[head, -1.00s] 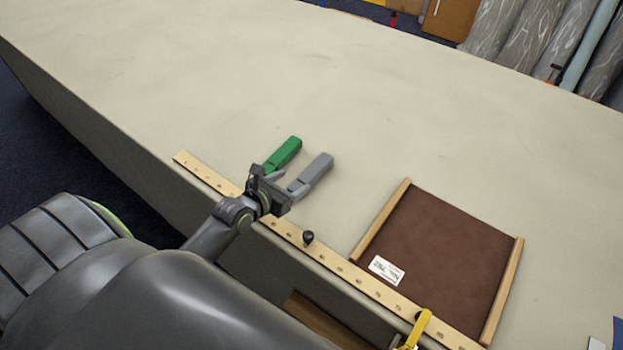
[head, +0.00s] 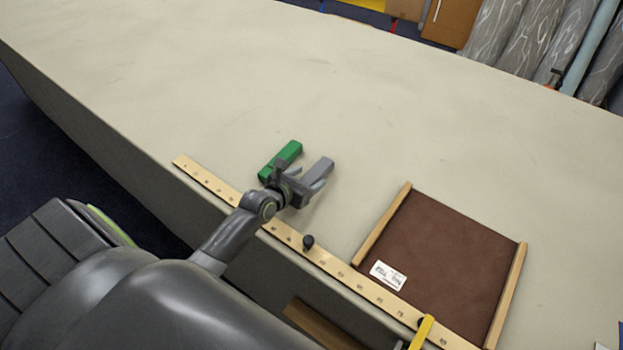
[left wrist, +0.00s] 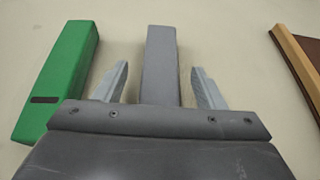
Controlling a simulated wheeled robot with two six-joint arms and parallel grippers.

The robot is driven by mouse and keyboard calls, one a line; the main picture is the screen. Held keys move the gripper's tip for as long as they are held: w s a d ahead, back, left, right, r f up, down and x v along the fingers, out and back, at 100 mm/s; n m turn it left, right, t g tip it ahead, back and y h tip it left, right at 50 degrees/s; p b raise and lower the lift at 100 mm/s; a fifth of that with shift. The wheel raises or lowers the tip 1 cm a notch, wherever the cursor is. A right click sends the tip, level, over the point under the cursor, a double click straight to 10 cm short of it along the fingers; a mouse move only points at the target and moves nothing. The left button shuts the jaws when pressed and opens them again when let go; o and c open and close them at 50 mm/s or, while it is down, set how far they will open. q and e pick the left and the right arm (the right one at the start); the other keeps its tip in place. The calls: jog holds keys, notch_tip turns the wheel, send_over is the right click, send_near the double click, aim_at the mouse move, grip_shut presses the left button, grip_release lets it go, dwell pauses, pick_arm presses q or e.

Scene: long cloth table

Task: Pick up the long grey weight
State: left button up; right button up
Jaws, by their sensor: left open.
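The long grey weight (head: 319,168) lies on the cloth table, partly hidden by my left gripper (head: 308,184). In the left wrist view, the grey weight (left wrist: 160,62) lies between the two spread fingers of my left gripper (left wrist: 158,85), with a gap on each side. Its near end is hidden behind the gripper's body. The gripper is open and holds nothing. A green bar (head: 280,160) lies to the left of the weight; it also shows in the left wrist view (left wrist: 60,80). My right gripper is not in view.
A wooden ruler (head: 345,272) with a black knob (head: 308,241) runs along the table's near edge. A brown board (head: 450,255) with wooden side rails lies to the right. A yellow strip (head: 422,332) is at the near edge. The table behind the weight is clear.

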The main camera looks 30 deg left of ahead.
pick_arm(q)
grip_shut()
jog(key=shift+r, duration=0.15)
jog(key=shift+w+r, duration=0.1)
